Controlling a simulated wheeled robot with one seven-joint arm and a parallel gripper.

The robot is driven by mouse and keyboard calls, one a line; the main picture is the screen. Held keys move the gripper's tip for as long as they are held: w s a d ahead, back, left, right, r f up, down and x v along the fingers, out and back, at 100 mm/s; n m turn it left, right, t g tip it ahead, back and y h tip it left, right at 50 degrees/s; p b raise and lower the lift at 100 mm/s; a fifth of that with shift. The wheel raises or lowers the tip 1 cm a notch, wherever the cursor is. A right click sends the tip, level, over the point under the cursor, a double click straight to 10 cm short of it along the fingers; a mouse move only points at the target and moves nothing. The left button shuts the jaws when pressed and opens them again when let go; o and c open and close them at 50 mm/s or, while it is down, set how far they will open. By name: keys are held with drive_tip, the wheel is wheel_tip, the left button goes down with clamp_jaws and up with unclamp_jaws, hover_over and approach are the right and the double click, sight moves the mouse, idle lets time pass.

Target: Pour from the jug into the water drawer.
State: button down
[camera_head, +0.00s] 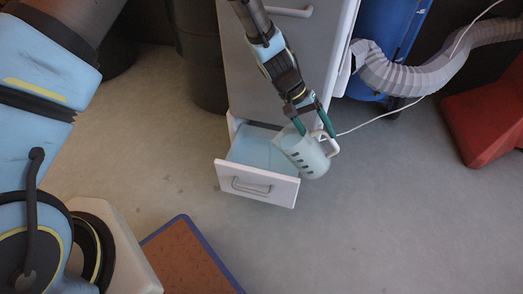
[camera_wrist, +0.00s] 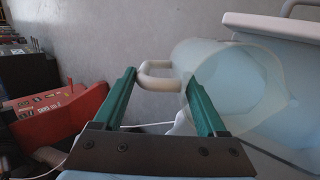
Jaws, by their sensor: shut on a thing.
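The jug (camera_head: 312,164) is pale, translucent and has dark marks on its side. It is tilted over the right side of the open water drawer (camera_head: 257,187), with its mouth toward the drawer. The drawer has a white front and a light blue inside. My gripper (camera_head: 315,127) has green fingers shut on the jug's white handle. In the wrist view the handle (camera_wrist: 157,76) lies between the fingertips, and the jug's round mouth (camera_wrist: 235,82) shows behind the right finger. I cannot tell how much the jug holds, and I see no clear stream.
A red object (camera_head: 485,115) stands far right. A brown mat (camera_head: 190,262) lies in front; the floor at right is clear.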

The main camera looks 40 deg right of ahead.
drive_tip(key=shift+w+a+f+g+h+b, duration=0.4)
drive_tip(key=shift+w+f+g+h+b, duration=0.25)
drive_tip(key=shift+b, duration=1.3)
drive_tip(key=shift+w+a+r+g+h+b, duration=0.2)
drive_tip(key=shift+w+r+g+b, duration=0.15)
drive_tip(key=shift+r+g, duration=0.15)
drive_tip(key=shift+w+a+r+g+h+b, duration=0.1)
drive_tip(key=shift+w+a+r+g+b, duration=0.1)
drive_tip(key=shift+r+g+b, duration=0.2)
idle(2.2)
drive_tip(key=shift+w+a+r+m+g+h+b, duration=0.35)
drive_tip(key=shift+w+a+r+g+b, duration=0.15)
drive_tip(key=shift+w+r+g, duration=0.1)
idle(2.3)
